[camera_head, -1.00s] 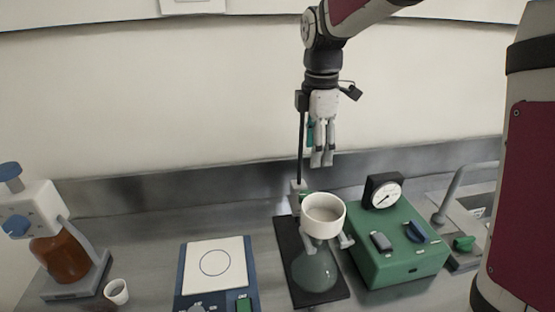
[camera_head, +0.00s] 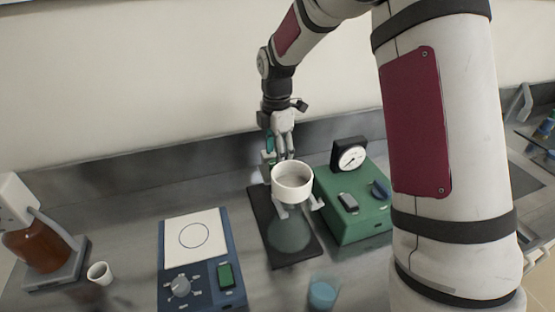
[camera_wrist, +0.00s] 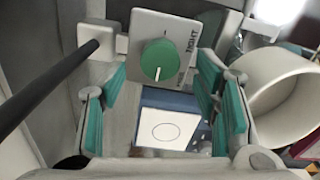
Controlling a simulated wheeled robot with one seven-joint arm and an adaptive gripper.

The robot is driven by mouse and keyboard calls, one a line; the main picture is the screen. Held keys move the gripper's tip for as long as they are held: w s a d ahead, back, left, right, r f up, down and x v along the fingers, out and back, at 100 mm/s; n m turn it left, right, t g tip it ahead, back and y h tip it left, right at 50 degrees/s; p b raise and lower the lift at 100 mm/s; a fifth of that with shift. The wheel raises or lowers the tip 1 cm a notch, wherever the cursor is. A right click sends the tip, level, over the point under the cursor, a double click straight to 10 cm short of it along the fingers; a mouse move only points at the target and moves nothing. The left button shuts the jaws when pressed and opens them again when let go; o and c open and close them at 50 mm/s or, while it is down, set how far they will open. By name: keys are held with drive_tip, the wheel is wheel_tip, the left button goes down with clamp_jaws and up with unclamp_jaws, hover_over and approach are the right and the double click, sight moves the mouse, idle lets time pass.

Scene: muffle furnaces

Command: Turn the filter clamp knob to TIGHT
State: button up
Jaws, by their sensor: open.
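In the wrist view the filter clamp knob (camera_wrist: 159,60) is a round green dial with a white pointer mark, on a grey plate (camera_wrist: 192,22). The word TIGHT is on the plate to the knob's right. Another label below it is too small to read. The pointer mark is at the knob's lower edge, away from TIGHT. My gripper (camera_wrist: 160,112) is open, its green-padded fingers apart below and to either side of the knob, holding nothing. In the head view my gripper (camera_head: 285,152) is just behind the white funnel (camera_head: 292,181); the knob is hidden there.
The funnel sits over a glass flask (camera_head: 288,232) on a dark stand base (camera_head: 258,205). A green gauge box (camera_head: 350,222) stands to the right, a blue hotplate (camera_head: 170,262) to the left. The stand rod (camera_wrist: 45,85) and funnel (camera_wrist: 285,97) flank my gripper closely.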

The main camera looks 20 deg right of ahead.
drive_tip(key=shift+f, duration=1.55)
drive_tip(key=c, duration=1.1)
drive_tip(key=shift+c, duration=0.2)
